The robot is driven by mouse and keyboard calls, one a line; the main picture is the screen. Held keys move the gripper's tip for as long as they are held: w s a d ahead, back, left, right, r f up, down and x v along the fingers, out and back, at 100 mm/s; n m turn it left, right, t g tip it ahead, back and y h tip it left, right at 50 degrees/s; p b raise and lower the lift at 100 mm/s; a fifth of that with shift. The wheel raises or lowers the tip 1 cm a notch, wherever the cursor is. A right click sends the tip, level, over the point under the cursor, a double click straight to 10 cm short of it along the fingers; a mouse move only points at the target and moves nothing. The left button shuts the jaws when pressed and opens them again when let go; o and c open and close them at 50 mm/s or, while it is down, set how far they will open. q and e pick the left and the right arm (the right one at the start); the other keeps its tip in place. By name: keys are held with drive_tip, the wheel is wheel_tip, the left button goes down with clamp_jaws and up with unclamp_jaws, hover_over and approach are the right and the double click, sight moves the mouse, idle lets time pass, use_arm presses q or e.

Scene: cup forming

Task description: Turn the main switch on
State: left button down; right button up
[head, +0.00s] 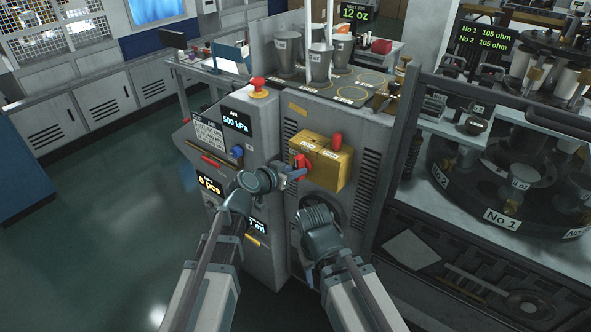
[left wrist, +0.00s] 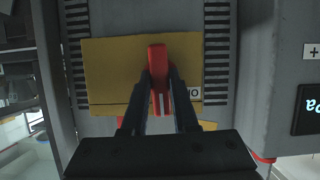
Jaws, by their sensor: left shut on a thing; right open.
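The main switch is a yellow box (head: 325,163) on the front of the grey machine, with a red lever (head: 300,163) at its left side and a red knob (head: 337,140) on top. In the left wrist view the red lever (left wrist: 158,62) stands across the yellow face (left wrist: 110,70), partly covering a small white label. My left gripper (head: 296,173) is shut on the red lever, one dark finger on each side. My right gripper (head: 317,214) is below the box, in front of a round dark opening; it is open, its fingertips mostly hidden.
A panel with a 500 kPa display (head: 237,122) and a red button (head: 258,83) stands left of the box. Metal cups (head: 320,62) stand on top of the machine. A railing (head: 400,150) and a rotary table (head: 500,218) are to the right. Open floor (head: 130,215) lies left.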

use_arm(q)
drive_tip(key=shift+s+m, duration=0.1)
drive_tip(key=shift+m, duration=0.2)
idle(0.4)
drive_tip(key=c, duration=0.7)
unclamp_jaws()
